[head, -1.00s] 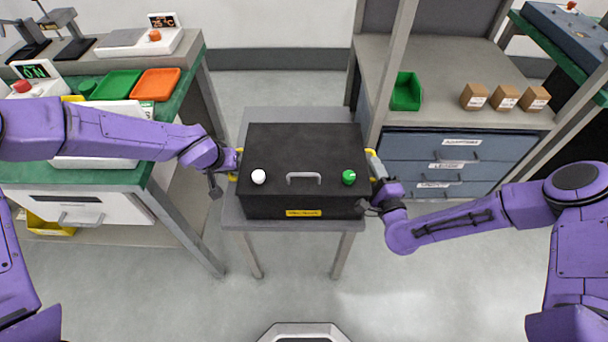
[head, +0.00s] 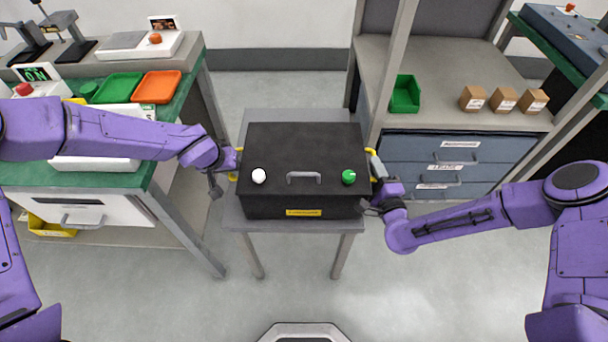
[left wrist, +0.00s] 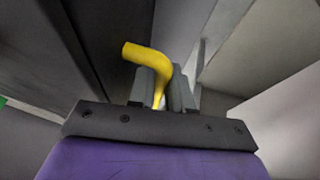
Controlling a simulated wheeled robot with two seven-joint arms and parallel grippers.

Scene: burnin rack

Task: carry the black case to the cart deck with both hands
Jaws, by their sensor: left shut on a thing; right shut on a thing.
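The black case (head: 300,150) rests on a small grey table (head: 235,218) in the middle of the head view. A grey handle, a white knob and a green knob are on its top, and a yellow label is on its front. My left gripper (head: 234,160) is at the case's left side. In the left wrist view its fingers (left wrist: 160,90) are shut on a yellow side handle (left wrist: 148,54) of the case. My right gripper (head: 374,172) is shut on the yellow handle at the right side, partly hidden by the gripper itself. The cart deck cannot be clearly told apart.
A green-topped bench (head: 122,180) with a green tray (head: 117,87) and an orange tray (head: 157,86) stands at left. At right, a shelf unit (head: 440,60) holds a green bin (head: 405,93) and small boxes (head: 503,99) above blue drawers (head: 440,160). The floor in front is clear.

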